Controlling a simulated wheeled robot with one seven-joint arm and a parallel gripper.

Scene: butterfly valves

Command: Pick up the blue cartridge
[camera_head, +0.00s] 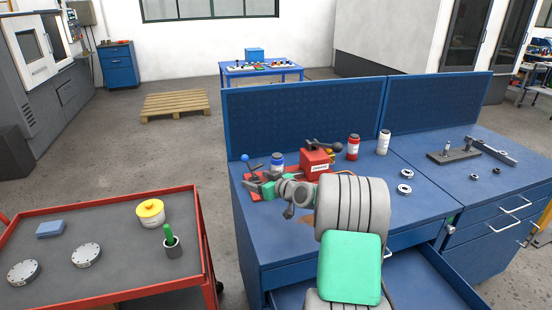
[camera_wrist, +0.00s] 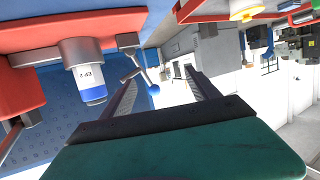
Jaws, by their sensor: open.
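The blue cartridge (camera_head: 277,162) stands near the left end of the blue workbench, beside a red press-like device. In the wrist view a white-labelled cartridge (camera_wrist: 90,80) with a blue band and "EP 2" lettering appears upside down, left of my fingers. My gripper (camera_wrist: 160,80) is open, with nothing between its two dark fingers. In the head view my gripper (camera_head: 256,186) is low over the left part of the bench, just in front of the blue cartridge and apart from it. The fingertips are partly unclear there.
A lever with a blue ball (camera_head: 245,158) rises left of the cartridge. The red device (camera_head: 316,164) stands to its right. Red (camera_head: 353,147) and white (camera_head: 384,143) cartridges stand farther right. A drawer (camera_head: 430,275) is open in front. A red cart (camera_head: 110,265) stands left.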

